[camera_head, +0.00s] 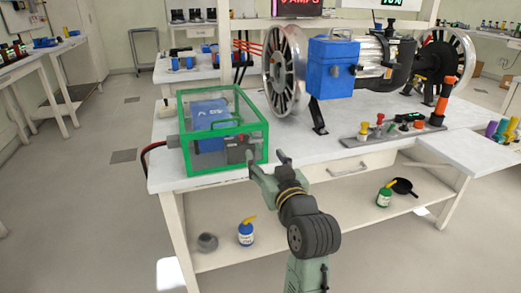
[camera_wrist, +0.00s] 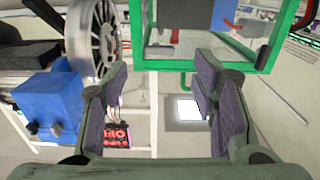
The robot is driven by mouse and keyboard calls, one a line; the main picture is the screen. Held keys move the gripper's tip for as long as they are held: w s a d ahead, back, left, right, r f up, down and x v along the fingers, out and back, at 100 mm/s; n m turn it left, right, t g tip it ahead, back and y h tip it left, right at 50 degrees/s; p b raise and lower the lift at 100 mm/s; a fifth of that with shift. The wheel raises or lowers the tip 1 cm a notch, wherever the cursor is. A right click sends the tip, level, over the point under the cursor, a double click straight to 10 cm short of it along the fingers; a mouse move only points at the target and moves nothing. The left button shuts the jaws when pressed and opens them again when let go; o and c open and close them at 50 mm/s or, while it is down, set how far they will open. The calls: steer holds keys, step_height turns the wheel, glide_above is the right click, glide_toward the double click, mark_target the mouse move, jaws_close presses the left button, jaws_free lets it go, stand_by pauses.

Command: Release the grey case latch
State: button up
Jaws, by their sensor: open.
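The clear case with a green frame (camera_head: 222,132) stands at the left end of the workbench, with a blue unit (camera_head: 210,117) inside. In the wrist view the case's green frame (camera_wrist: 284,36) fills the upper right. A small dark grey part shows low at the case's front right corner in the head view; I cannot tell whether it is the latch. My gripper (camera_head: 267,162) is open, its fingers spread just in front of that corner. In the wrist view the gripper (camera_wrist: 160,72) has nothing between its fingers. I cannot tell whether a finger touches the case.
A spoked wheel (camera_head: 286,70) and a blue motor housing (camera_head: 332,68) stand right of the case. A tray of coloured parts (camera_head: 392,133) lies at the bench's right. Bottles (camera_head: 246,234) stand on the lower shelf. A red and black cable leaves the case's left side.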

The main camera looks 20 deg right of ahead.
steer(key=shift+s, duration=2.4)
